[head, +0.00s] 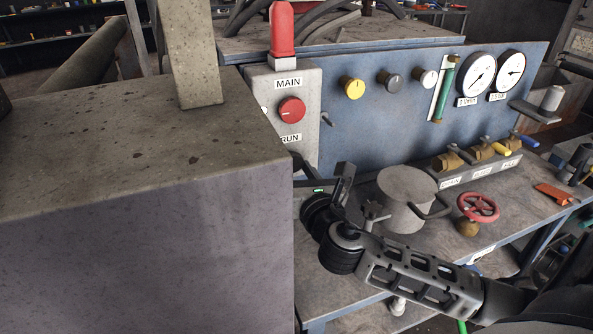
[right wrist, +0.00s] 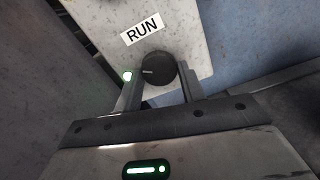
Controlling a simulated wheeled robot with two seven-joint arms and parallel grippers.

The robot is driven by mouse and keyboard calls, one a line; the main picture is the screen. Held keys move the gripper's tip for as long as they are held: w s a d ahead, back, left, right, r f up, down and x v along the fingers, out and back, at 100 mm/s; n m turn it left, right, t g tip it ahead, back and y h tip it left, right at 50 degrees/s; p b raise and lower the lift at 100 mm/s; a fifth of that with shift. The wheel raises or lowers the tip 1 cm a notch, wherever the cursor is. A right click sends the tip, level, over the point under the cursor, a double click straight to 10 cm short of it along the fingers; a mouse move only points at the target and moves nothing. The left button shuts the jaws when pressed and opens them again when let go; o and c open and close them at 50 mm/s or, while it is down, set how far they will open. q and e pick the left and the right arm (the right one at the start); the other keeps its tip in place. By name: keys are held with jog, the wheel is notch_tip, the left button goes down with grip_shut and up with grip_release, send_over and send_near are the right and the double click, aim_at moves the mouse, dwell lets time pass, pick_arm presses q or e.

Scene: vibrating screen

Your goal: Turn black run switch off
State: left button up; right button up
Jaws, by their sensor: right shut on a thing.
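The black run switch (right wrist: 159,68) is a round dark knob below the RUN label in the right wrist view, with a lit green lamp to its left. My right gripper (right wrist: 160,92) has its two fingers on either side of the knob and is shut on it. In the head view my right gripper (head: 318,178) is at the lower front of the grey switch box (head: 313,85), below the RUN label. The run switch itself is hidden there behind the concrete block and my gripper. My left gripper is not in view.
A large concrete block (head: 150,150) stands close on the left, beside the box. A red MAIN knob (head: 291,110) is above the RUN label. A metal pot (head: 405,190) and a red valve wheel (head: 477,207) stand near my right arm.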

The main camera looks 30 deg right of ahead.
jog(key=shift+m, duration=0.4)
jog(key=m, duration=1.1)
jog(key=shift+a+r+p, duration=0.15)
jog(key=shift+r+p, duration=0.05)
jog(key=shift+p, duration=0.15)
jog(key=o, duration=1)
